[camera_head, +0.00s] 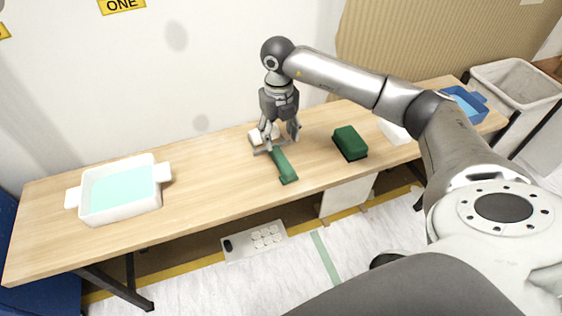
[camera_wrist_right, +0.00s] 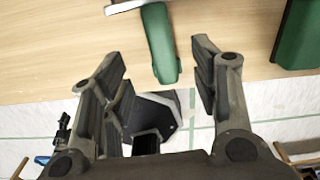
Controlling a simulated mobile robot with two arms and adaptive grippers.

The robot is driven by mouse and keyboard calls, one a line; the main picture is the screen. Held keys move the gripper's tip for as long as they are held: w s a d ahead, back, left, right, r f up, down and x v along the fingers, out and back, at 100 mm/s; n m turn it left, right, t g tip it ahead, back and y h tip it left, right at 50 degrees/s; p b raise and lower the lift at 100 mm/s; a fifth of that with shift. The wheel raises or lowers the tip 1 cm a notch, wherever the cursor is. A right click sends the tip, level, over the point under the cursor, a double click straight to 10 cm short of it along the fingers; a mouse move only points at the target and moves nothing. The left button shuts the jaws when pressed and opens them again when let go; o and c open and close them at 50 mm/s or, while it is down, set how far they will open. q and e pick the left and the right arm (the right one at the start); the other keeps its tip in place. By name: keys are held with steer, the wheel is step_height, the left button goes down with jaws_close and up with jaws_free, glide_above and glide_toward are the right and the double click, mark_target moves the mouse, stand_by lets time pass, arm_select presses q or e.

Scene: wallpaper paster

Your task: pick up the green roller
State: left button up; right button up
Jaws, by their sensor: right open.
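The green roller lies on the wooden table, its green handle (camera_head: 284,166) pointing toward the front edge and its pale head at the back, partly hidden by my right gripper. My right gripper (camera_head: 281,134) is open and empty, pointing down above the roller near its head end. In the right wrist view, the green handle (camera_wrist_right: 160,45) shows beyond and between the two spread fingers (camera_wrist_right: 157,70), with its end near the table edge. I cannot tell the exact height of the fingers above it. My left gripper is not in view.
A green block-like tool (camera_head: 350,142) lies right of the roller. A white tray (camera_head: 121,190) with pale green contents stands at the left of the table (camera_head: 215,180). A blue tray (camera_head: 464,104) is at the far right. The wall is close behind.

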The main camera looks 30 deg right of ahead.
mark_target(281, 157)
step_height(281, 157, down, 4)
steer(key=shift+f, duration=0.15)
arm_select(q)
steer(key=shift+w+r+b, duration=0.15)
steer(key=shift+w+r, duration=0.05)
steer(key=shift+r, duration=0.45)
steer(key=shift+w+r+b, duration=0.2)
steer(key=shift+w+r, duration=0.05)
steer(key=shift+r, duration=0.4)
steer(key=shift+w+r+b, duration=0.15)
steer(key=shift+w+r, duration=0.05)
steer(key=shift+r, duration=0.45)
arm_select(e)
steer(key=shift+s+f, duration=0.15)
steer(key=shift+f, duration=1.1)
steer(key=shift+s+f, duration=0.15)
steer(key=shift+f, duration=1.1)
steer(key=shift+f, duration=0.15)
steer(key=shift+f, duration=0.1)
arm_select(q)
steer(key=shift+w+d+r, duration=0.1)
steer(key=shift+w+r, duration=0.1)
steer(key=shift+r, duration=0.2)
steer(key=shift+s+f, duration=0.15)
arm_select(e)
steer(key=c, duration=1.2)
